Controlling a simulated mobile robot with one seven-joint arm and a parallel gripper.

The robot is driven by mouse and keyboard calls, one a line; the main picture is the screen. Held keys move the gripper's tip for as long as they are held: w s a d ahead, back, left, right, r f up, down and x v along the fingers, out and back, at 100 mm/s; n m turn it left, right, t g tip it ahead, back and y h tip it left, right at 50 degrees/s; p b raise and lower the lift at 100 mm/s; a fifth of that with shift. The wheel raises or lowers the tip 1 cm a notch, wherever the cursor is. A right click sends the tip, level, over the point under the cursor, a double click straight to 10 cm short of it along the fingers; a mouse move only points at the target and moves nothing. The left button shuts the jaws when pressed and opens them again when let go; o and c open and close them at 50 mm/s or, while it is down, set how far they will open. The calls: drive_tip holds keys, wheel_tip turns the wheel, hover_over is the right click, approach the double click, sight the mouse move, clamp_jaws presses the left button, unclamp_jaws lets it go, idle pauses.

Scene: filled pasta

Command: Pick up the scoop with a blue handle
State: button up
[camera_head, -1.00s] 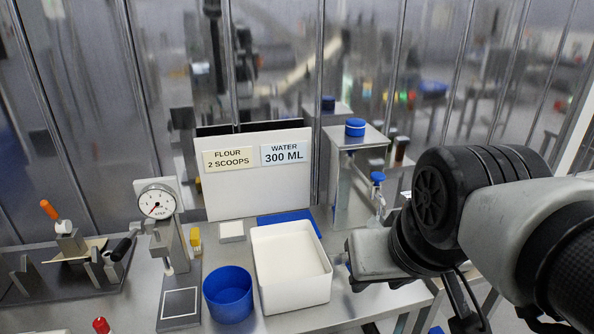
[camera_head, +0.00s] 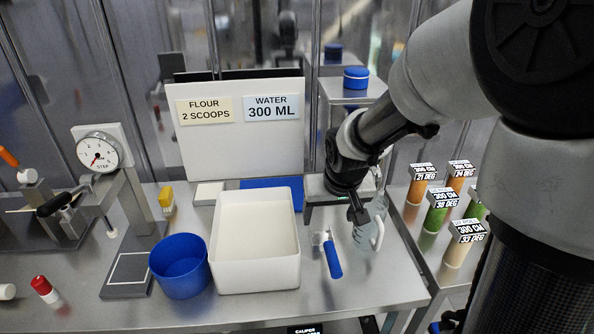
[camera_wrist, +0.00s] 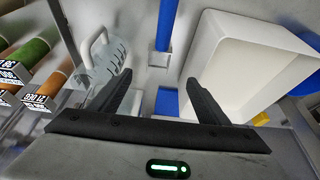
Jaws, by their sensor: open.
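The scoop with a blue handle (camera_head: 330,257) lies on the steel table, just right of the white bin. Its metal end points away from me and its handle toward the front edge. In the wrist view the blue handle (camera_wrist: 165,24) runs from the top edge down to the metal end, in line with the gap between my fingers. My gripper (camera_head: 357,208) is open and empty, above the table and beyond the scoop, apart from it. In the wrist view both dark fingers of my gripper (camera_wrist: 159,77) are spread.
Labelled cylinders (camera_head: 437,216) stand farther right. The table's front is mostly clear.

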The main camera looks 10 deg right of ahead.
drive_tip(key=b, duration=0.3)
approach(321, 243)
drive_tip(key=shift+w+a+f, duration=0.2)
drive_tip(key=shift+f, duration=0.25)
drive_tip(key=b+x, duration=0.1)
drive_tip(key=x, duration=0.3)
drive_tip(key=shift+s+d+f+b, duration=0.15)
drive_tip(key=shift+d+f+b, duration=0.05)
drive_tip(key=shift+f+b, duration=0.15)
drive_tip(key=shift+w+f, duration=0.25)
drive_tip(key=c, duration=1.1)
wheel_tip(321, 243, up, 10)
drive_tip(key=p, duration=0.3)
drive_tip(key=shift+c, duration=0.2)
